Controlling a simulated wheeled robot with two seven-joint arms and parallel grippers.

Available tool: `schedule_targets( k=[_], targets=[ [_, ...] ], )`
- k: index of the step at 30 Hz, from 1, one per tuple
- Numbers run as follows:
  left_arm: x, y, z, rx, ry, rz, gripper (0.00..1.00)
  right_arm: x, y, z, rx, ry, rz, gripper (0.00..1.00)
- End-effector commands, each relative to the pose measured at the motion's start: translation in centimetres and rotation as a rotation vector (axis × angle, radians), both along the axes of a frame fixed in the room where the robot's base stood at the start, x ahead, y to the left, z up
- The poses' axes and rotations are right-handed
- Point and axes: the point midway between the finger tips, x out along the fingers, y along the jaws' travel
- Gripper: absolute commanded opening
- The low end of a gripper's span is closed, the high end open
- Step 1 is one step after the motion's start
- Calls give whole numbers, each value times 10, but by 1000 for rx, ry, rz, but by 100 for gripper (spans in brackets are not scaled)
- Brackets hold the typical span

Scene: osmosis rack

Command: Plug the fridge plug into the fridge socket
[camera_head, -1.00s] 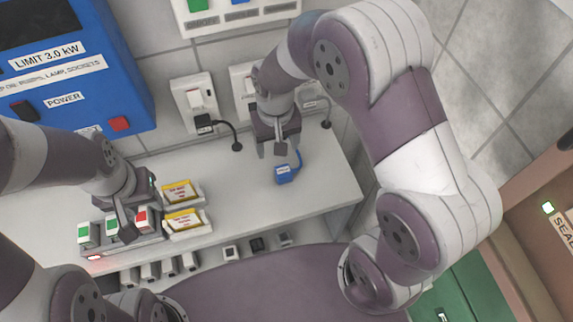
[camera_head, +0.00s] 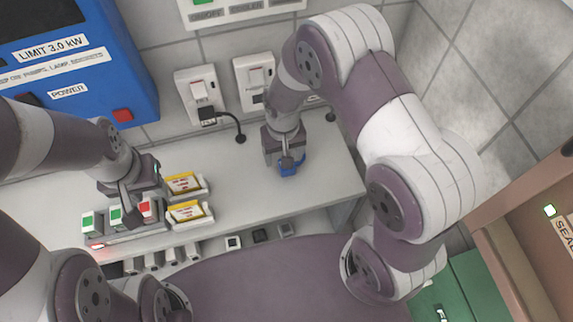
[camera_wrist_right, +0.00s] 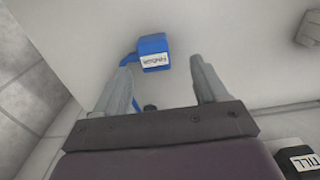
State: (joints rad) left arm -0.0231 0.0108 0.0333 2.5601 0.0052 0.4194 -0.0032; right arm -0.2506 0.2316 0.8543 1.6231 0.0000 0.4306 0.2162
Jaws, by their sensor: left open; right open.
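The blue fridge plug (camera_head: 289,168) lies on the white counter below the wall sockets. It shows in the right wrist view (camera_wrist_right: 154,54) with a white label and a blue cord at its left side. My right gripper (camera_head: 288,160) is open just over it and partly covers it in the head view. In the right wrist view the plug lies beyond the fingertips, and the gap between the fingers (camera_wrist_right: 162,75) is empty. A white wall socket (camera_head: 255,82) stands behind my right arm; its label is partly hidden, so I cannot confirm it is the fridge socket. My left gripper (camera_head: 131,208) is open.
A second wall socket (camera_head: 200,95) holds a black plug (camera_head: 208,114) with a cord. My left gripper hangs by a rack of green and red switches (camera_head: 115,218) and yellow-labelled boxes (camera_head: 186,184). A blue power cabinet (camera_head: 85,70) stands at left. The counter's right part is clear.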

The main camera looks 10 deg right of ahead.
Motion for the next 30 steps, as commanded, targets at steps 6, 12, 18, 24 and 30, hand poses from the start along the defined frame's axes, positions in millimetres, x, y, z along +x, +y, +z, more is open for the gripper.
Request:
schedule_targets(
  k=[6, 12, 18, 24, 30],
  targets=[
    [0, 0, 10, 0, 0, 0, 43, -6, -7, -33, -1, 4, 0, 72],
    [0, 0, 10, 0, 0, 0, 43, -5, -6, -48, 0, 2, 0, 72],
    [0, 0, 10, 0, 0, 0, 43, -5, -6, -48, 0, 2, 0, 72],
    [0, 0, 10, 0, 0, 0, 43, -5, -6, -48, 0, 2, 0, 37],
    [0, 0, 10, 0, 0, 0, 43, -5, -6, -48, 0, 2, 0, 20]
  ],
)
